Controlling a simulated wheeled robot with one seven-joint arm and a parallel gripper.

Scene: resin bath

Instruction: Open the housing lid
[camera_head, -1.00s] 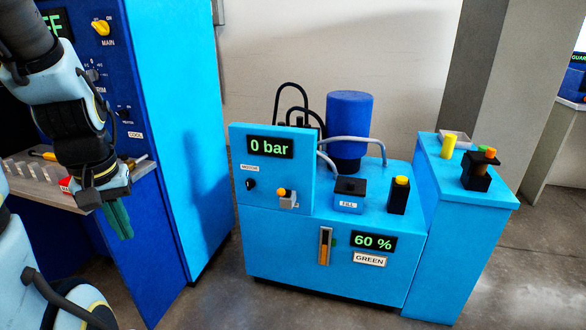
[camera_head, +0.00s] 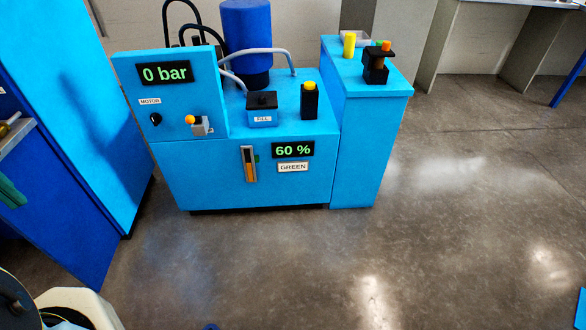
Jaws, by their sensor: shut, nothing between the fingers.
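No part is labelled as a housing lid, and I cannot tell which piece it is. A black upright box with a yellow top (camera_head: 309,100) stands on the blue power unit (camera_head: 222,170). Beside it is a blue filler box marked FILL with a black cap (camera_head: 262,101), which looks closed. A black holder with an orange-topped piece (camera_head: 377,66) stands on the side cabinet to the right.
A tall blue cabinet (camera_head: 78,110) stands at the left. A yellow cylinder (camera_head: 349,44) and a pale tray (camera_head: 357,37) are on the side cabinet (camera_head: 370,130). Grey hoses arch over the unit beside a blue motor (camera_head: 247,38).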

